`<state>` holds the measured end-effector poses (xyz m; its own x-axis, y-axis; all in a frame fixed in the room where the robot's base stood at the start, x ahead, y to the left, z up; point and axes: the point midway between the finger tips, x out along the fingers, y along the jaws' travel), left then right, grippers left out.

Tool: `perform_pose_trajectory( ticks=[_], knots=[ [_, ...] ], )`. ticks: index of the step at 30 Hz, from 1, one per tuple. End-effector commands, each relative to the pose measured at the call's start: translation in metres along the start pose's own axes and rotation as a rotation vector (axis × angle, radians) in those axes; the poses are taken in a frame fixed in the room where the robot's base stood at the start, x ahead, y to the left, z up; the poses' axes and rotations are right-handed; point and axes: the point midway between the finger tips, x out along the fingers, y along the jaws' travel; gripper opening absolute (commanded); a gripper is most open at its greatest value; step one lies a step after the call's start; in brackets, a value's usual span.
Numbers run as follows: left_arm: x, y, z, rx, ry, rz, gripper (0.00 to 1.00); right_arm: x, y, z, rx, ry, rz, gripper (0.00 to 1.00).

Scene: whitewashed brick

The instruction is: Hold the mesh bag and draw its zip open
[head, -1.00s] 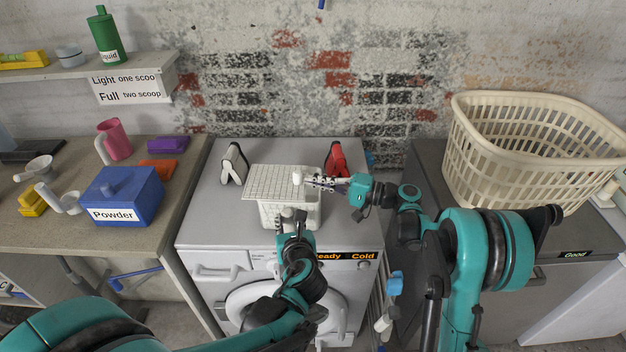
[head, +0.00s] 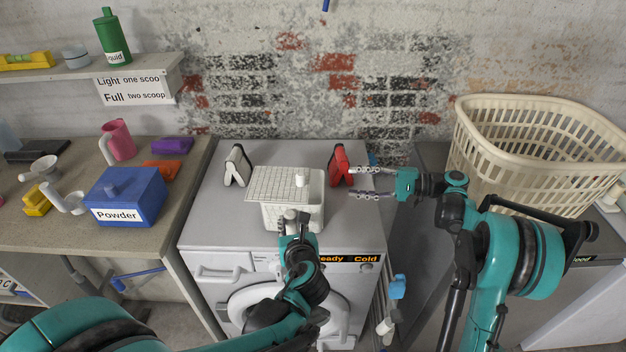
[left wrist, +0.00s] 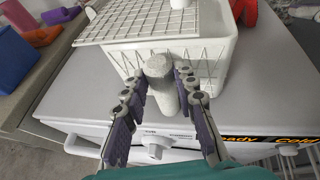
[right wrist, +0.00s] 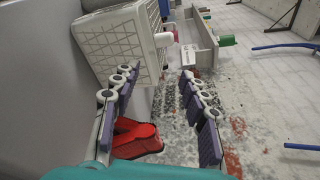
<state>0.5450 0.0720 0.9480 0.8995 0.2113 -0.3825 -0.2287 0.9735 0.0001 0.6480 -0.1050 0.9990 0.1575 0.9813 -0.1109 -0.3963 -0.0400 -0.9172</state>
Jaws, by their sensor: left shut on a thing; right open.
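The mesh bag (head: 296,216) is a white, box-shaped mesh body on top of the washing machine. Its flat gridded top panel (head: 272,185) lies over it and juts past its left side. A white peg-like piece, seemingly the zip pull (head: 302,180), stands at the top right; it also shows in the right wrist view (right wrist: 164,39). My left gripper (head: 293,217) is at the bag's front, shut on a grey rounded tab (left wrist: 160,72) there. My right gripper (head: 357,181) is open and empty, to the right of the bag and apart from it.
A red stand-like object (head: 339,166) is close to my right gripper's fingertips. A white one (head: 237,165) stands behind the bag at left. A cream laundry basket (head: 490,160) is at right; a blue powder box (head: 125,197) is on the left counter. The washer top (head: 215,215) is clear left of the bag.

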Motion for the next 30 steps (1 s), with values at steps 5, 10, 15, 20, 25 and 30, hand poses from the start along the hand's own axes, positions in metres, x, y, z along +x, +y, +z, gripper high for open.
perform_pose_trajectory(
  ticks=[5,10,15,20,25,30],
  knots=[
    [0.0,0.0,0.0,0.0,0.0,0.0,0.0,0.025,-0.027,-0.018,0.43,-0.057,0.192,0.44],
    [0.0,0.0,0.0,0.0,0.0,0.0,0.0,0.042,-0.046,-0.017,0.779,-0.038,0.361,0.44],
    [0.0,0.0,0.0,0.0,0.0,0.0,0.0,0.05,-0.057,-0.01,0.987,0.002,0.464,0.44],
    [0.0,0.0,0.0,0.0,0.0,0.0,0.0,0.056,-0.058,-0.007,1.054,0.021,0.496,0.44],
    [0.0,0.0,0.0,0.0,0.0,0.0,0.0,0.079,-0.048,-0.001,1.057,0.021,0.498,0.44],
    [0.0,0.0,0.0,0.0,0.0,0.0,0.0,0.111,-0.033,0.007,1.055,0.02,0.498,0.44]
  ],
)
